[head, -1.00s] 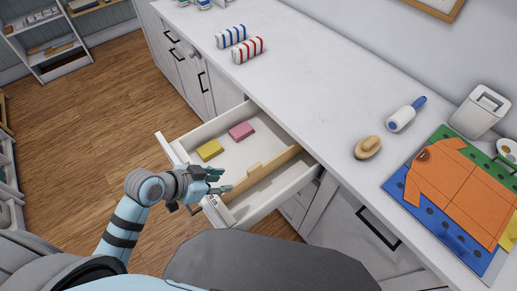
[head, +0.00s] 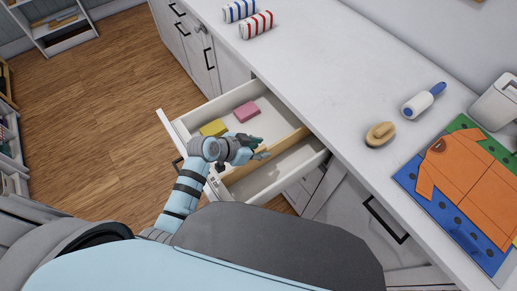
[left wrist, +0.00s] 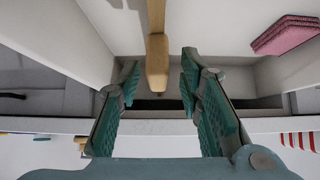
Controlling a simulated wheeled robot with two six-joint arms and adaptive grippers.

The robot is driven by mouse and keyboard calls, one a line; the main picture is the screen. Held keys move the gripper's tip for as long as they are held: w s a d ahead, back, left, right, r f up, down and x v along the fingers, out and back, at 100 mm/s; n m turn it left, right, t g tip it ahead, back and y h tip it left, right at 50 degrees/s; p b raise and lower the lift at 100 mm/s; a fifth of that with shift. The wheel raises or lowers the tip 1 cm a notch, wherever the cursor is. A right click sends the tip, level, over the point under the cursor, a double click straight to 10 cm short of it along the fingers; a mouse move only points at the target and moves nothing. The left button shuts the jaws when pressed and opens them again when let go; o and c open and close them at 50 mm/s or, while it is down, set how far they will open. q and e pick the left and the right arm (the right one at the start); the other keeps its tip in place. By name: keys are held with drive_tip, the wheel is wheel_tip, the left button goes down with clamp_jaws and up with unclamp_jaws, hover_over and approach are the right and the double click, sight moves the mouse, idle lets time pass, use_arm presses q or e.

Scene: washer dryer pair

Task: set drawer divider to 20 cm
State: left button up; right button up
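The open white drawer (head: 172,127) holds a light wooden divider (head: 288,143) running from its front toward its back. The divider splits off a narrow empty compartment on the right. My left gripper (head: 256,149) is over the drawer at the divider and hides part of it. In the left wrist view, my left gripper (left wrist: 159,82) is open, with the teal fingers apart. The wooden divider (left wrist: 157,55) shows in line with the gap between the fingers; I cannot tell whether they touch it. My right gripper is not in view.
A yellow block (head: 214,128) and a pink block (head: 246,112) lie in the wider compartment. On the counter (head: 320,80) are striped rolls (head: 257,25), a brush (head: 380,134), a lint roller (head: 424,100) and an orange garment (head: 468,180) on a coloured board.

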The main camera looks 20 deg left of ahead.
use_arm(q)
drive_tip(key=shift+s+r, duration=0.15)
drive_tip(key=shift+s, duration=0.05)
drive_tip(key=shift+w, duration=0.1)
clamp_jaws()
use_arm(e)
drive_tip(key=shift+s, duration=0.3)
use_arm(q)
drive_tip(key=w+a+b, duration=0.4)
drive_tip(key=w+a, duration=0.2)
drive_tip(key=a, duration=0.1)
drive_tip(key=shift+w+a, duration=0.15)
drive_tip(key=shift+a, duration=0.25)
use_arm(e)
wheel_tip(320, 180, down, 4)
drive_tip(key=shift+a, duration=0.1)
use_arm(q)
unclamp_jaws()
